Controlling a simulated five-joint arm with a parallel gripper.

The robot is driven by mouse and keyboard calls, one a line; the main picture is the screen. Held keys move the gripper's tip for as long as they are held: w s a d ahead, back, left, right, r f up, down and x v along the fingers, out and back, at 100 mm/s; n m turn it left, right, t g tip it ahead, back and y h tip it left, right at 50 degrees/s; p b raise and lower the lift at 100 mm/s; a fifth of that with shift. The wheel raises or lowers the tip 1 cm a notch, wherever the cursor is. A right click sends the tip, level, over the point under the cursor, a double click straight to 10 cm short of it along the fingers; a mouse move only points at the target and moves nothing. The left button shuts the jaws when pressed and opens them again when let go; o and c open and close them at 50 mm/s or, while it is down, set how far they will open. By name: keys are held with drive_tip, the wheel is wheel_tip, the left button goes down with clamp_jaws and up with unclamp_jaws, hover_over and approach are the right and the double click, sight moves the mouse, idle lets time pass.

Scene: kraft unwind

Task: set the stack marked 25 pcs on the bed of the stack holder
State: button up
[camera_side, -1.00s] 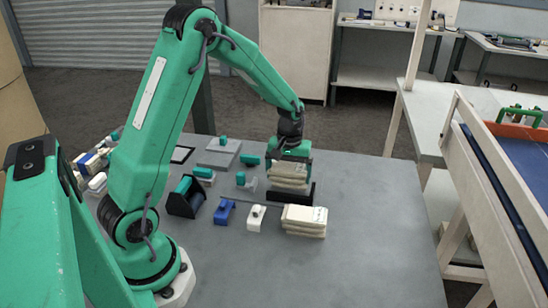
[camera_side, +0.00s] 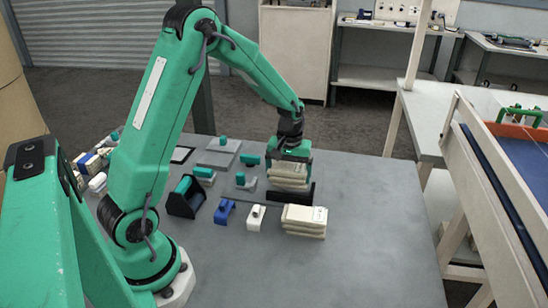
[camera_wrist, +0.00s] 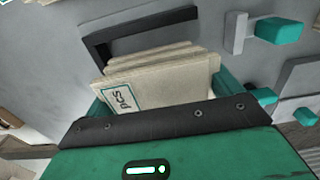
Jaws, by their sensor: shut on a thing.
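My gripper (camera_side: 291,158) is shut on a cream paper stack (camera_side: 290,174), with its jaws on either side. In the wrist view the held stack (camera_wrist: 165,75) shows a label reading "pcs"; I cannot read its number. The black stack holder (camera_side: 309,194) is at and below the held stack in the side view, its wall showing at right. Its dark edge (camera_wrist: 140,32) shows beyond the stack in the wrist view. I cannot tell whether the stack touches the bed, which is mostly hidden.
Another cream stack (camera_side: 304,216) lies just in front of the holder. A blue piece (camera_side: 224,212) and a white piece (camera_side: 256,218) stand to the left. A black roll stand (camera_side: 186,197) is farther left. The table's front right is clear.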

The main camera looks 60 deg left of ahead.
sight(289, 165)
drive_tip(key=shift+f, duration=1.5)
idle(1.7)
drive_tip(key=o, duration=0.7)
drive_tip(key=shift+o, duration=0.2)
drive_tip(key=shift+r, duration=0.1)
drive_tip(key=shift+r, duration=3.95)
drive_tip(key=shift+r, duration=0.1)
drive_tip(key=shift+s+d+r, duration=0.2)
drive_tip(key=shift+d+r, duration=0.1)
drive_tip(key=shift+r, duration=0.25)
drive_tip(key=s+d+r+m+t, duration=0.2)
drive_tip(key=s+d+r+m, duration=0.25)
drive_tip(key=s+r, duration=0.4)
drive_tip(key=s+d+r+m+t, duration=0.1)
drive_tip(key=s+d+r+m, duration=0.1)
drive_tip(key=s, duration=0.3)
drive_tip(key=s+d+r+m+t, duration=0.2)
drive_tip(key=s+d+r, duration=0.1)
drive_tip(key=s, duration=0.3)
drive_tip(key=shift+d+r+t, duration=0.3)
drive_tip(key=shift+d+r, duration=0.05)
drive_tip(key=shift+d, duration=0.1)
